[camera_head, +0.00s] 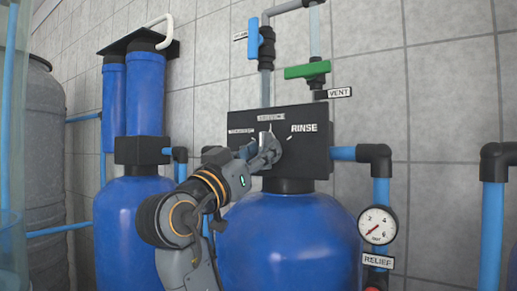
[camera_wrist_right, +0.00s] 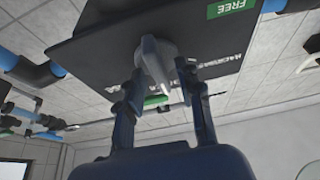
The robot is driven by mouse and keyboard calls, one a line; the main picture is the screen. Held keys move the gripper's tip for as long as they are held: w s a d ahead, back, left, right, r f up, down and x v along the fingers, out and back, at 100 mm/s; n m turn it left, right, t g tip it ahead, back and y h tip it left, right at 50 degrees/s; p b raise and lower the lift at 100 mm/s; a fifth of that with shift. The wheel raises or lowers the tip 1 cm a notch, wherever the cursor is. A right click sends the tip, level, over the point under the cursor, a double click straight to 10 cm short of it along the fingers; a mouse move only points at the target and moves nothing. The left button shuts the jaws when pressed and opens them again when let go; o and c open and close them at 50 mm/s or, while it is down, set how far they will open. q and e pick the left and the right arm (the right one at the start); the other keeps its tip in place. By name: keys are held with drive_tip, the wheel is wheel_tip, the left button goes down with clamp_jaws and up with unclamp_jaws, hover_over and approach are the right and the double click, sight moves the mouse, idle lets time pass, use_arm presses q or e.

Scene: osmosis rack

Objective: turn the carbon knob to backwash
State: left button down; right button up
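The carbon knob is a grey lever knob (camera_wrist_right: 155,60) on the face of a black valve head (camera_head: 240,123), which sits on a big blue tank (camera_head: 290,240). In the head view the knob is mostly hidden by my right gripper (camera_head: 268,152). Labels sit around it: a small one above, a small one at left that is hard to read, and RINSE (camera_head: 304,128) at right. In the right wrist view my right gripper (camera_wrist_right: 162,85) has its fingers apart, one on either side of the knob; firm contact is not clear. My left gripper is out of view.
Above the valve head are a blue-handled valve (camera_head: 254,38) and a green-handled valve (camera_head: 307,71) labelled VENT. A pressure gauge (camera_head: 377,225) and a RELIEF label are at right. Another blue tank (camera_head: 125,225) with blue filter housings stands at left.

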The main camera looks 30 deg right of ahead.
drive_tip(key=shift+c, duration=0.2)
clamp_jaws()
